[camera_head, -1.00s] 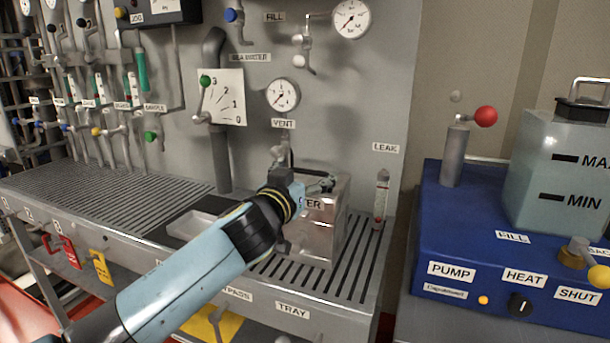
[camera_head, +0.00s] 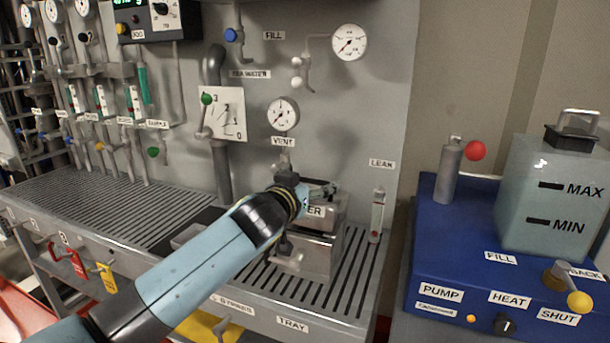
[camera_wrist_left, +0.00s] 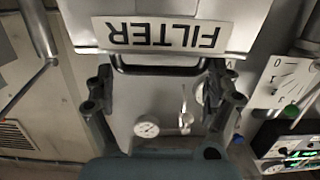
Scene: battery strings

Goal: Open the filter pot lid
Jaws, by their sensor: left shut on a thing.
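The steel filter pot (camera_head: 312,262) stands on the slatted bench beneath the vent gauge. Its lid (camera_head: 330,215) carries a label, partly covered by my arm in the head view, and sits raised with a visible gap over the pot body. In the left wrist view the FILTER label (camera_wrist_left: 160,34) appears upside down, with the dark bar handle (camera_wrist_left: 170,68) beside it. My left gripper (camera_wrist_left: 160,76) has its fingers at the two ends of this handle and is shut on it. In the head view the left gripper (camera_head: 318,192) is at the lid's top. My right gripper is not in view.
The vent gauge (camera_head: 283,114) and pipework are on the wall behind the pot. A leak tube (camera_head: 377,214) stands just right of it. A blue pump unit (camera_head: 450,250) is farther right. The slatted bench (camera_head: 90,196) is clear to the left.

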